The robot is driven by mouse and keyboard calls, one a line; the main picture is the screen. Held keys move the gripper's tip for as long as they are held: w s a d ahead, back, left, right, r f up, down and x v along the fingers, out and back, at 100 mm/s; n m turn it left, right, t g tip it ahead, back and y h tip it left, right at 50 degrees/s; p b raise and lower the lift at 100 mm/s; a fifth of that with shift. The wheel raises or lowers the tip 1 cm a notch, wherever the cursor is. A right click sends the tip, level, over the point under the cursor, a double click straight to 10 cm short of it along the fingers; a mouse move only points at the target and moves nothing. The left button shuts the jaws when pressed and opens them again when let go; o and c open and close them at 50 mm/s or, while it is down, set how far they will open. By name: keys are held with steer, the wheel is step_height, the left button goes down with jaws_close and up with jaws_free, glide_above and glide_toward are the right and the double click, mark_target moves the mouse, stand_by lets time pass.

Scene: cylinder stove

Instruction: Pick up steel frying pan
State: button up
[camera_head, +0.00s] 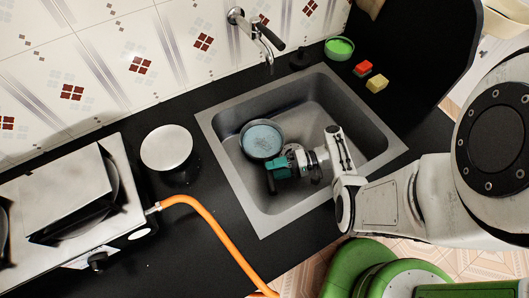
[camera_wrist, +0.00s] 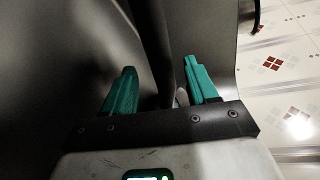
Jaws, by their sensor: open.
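The steel frying pan (camera_head: 262,138) sits in the left part of the sink (camera_head: 222,150). Its round bowl looks dark-rimmed with a bluish inside. My gripper (camera_head: 276,168) is down in the sink just below the pan, and its teal fingers hide part of the handle. In the wrist view my gripper (camera_wrist: 160,68) is open, with one teal finger on each side of a dark bar that looks like the pan handle (camera_wrist: 152,42). The fingers look apart from it, though contact is hard to tell.
A tap (camera_head: 262,35) hangs over the sink's back edge. A green bowl (camera_head: 339,48), red sponge (camera_head: 363,68) and yellow sponge (camera_head: 377,83) lie behind it. A white round lid (camera_head: 167,147), orange hose (camera_head: 205,215) and stove (camera_head: 65,195) are left.

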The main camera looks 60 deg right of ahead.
jaws_close()
stand_by(0.3)
stand_by(1.0)
